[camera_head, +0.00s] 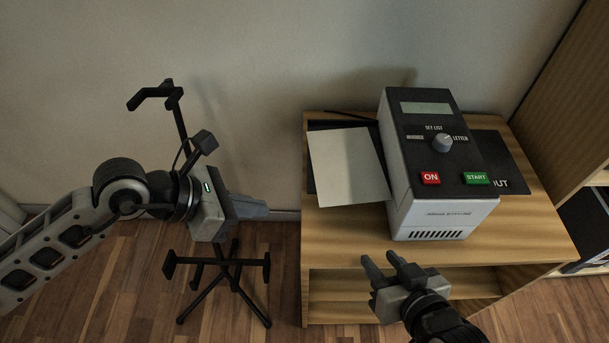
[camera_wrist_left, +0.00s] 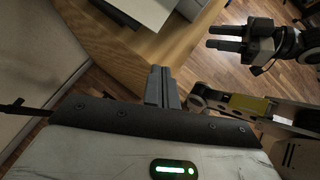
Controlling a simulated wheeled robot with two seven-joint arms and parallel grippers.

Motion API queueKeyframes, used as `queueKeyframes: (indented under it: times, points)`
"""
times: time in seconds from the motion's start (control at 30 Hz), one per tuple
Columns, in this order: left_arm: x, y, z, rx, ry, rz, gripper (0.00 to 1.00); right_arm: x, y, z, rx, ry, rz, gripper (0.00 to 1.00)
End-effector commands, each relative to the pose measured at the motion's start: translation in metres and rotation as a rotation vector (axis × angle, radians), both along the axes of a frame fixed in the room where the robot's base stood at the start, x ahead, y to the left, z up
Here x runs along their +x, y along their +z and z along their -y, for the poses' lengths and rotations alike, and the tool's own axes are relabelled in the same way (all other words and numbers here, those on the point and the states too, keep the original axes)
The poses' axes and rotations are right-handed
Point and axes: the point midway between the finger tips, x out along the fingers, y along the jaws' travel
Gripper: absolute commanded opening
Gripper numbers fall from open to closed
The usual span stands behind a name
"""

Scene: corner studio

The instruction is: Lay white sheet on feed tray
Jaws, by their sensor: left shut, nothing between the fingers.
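The white sheet (camera_head: 346,166) lies flat and slightly askew over the dark feed tray (camera_head: 311,180) at the left side of the grey and black machine (camera_head: 440,150). It covers most of the tray; dark strips show at its left and back. My left gripper (camera_head: 262,208) is shut and empty, left of the cabinet and apart from the sheet. In the left wrist view its fingers (camera_wrist_left: 161,76) are together, with the cabinet top beyond. My right gripper (camera_head: 382,262) is empty in front of the cabinet, its two fingers apart. It also shows in the left wrist view (camera_wrist_left: 212,38).
The machine has a knob, a red ON button (camera_head: 430,178) and a green START button (camera_head: 476,178). A dark output tray (camera_head: 508,165) is on its right. A black stand (camera_head: 222,268) is on the floor below my left gripper. The wooden cabinet top (camera_head: 340,225) is bare in front.

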Motion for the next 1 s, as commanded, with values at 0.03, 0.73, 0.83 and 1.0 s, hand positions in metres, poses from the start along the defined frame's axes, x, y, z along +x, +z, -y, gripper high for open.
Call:
queueKeyframes:
  times: [0.03,0.73,0.83,1.0]
  points:
    - [0.005,-0.001,-0.008,0.053,-0.003,0.024,0.00,0.001,0.002,0.000,0.000,-0.001,0.000,0.36]
    - [0.049,-0.073,0.062,0.096,-0.004,0.048,0.00,-0.006,-0.004,0.001,-0.001,-0.002,-0.023,0.36]
    - [0.054,-0.074,0.073,0.098,-0.004,0.048,0.00,-0.006,-0.002,0.001,-0.002,-0.001,-0.018,0.36]
    - [0.059,-0.075,0.083,0.099,-0.004,0.047,0.00,-0.005,-0.001,0.001,-0.005,-0.002,-0.017,0.36]
